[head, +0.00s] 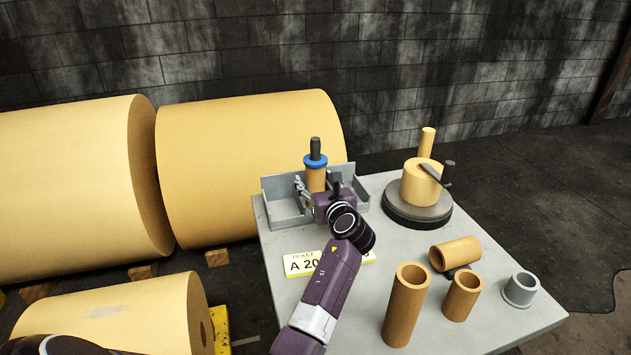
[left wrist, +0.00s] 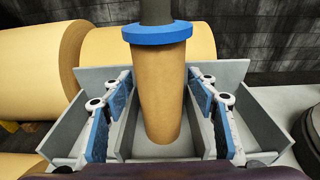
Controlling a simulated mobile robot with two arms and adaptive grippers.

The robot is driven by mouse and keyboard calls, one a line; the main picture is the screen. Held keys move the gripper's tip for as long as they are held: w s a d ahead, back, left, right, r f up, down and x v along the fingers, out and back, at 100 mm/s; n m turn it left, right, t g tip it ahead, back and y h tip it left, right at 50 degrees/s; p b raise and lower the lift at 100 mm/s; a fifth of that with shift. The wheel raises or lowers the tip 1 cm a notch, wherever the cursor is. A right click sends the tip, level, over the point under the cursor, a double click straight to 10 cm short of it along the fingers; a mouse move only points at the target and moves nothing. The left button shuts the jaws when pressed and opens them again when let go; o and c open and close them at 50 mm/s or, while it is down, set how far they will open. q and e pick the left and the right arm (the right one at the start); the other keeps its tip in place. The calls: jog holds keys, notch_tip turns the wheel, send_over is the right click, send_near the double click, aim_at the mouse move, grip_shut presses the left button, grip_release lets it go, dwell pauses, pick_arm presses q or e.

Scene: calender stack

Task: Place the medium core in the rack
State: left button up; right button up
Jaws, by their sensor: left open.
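A tan cardboard core (head: 316,179) stands upright in the grey rack (head: 286,215), with a blue ring and a dark plug at its top. I take it for the medium core. In the left wrist view the core (left wrist: 160,85) stands on the floor of the rack (left wrist: 262,118), between raised walls. My left gripper (head: 318,188) is open around it. In the left wrist view its blue-padded fingers (left wrist: 160,105) are on either side, with a visible gap to the core on each side. My right gripper is not in view.
A tall core (head: 404,310), a shorter core (head: 461,298), a core lying on its side (head: 455,254) and a grey ring (head: 520,290) are on the table (head: 470,336). A round stand (head: 418,213) holds a roll at the right. A ticket plate (head: 300,264) lies before the rack.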

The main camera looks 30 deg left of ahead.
aim_at(318, 184)
pick_arm(q)
jog(key=v, duration=0.7)
jog(key=shift+s+d+r, duration=0.15)
jog(key=shift+s+d, duration=0.05)
dwell(0.3)
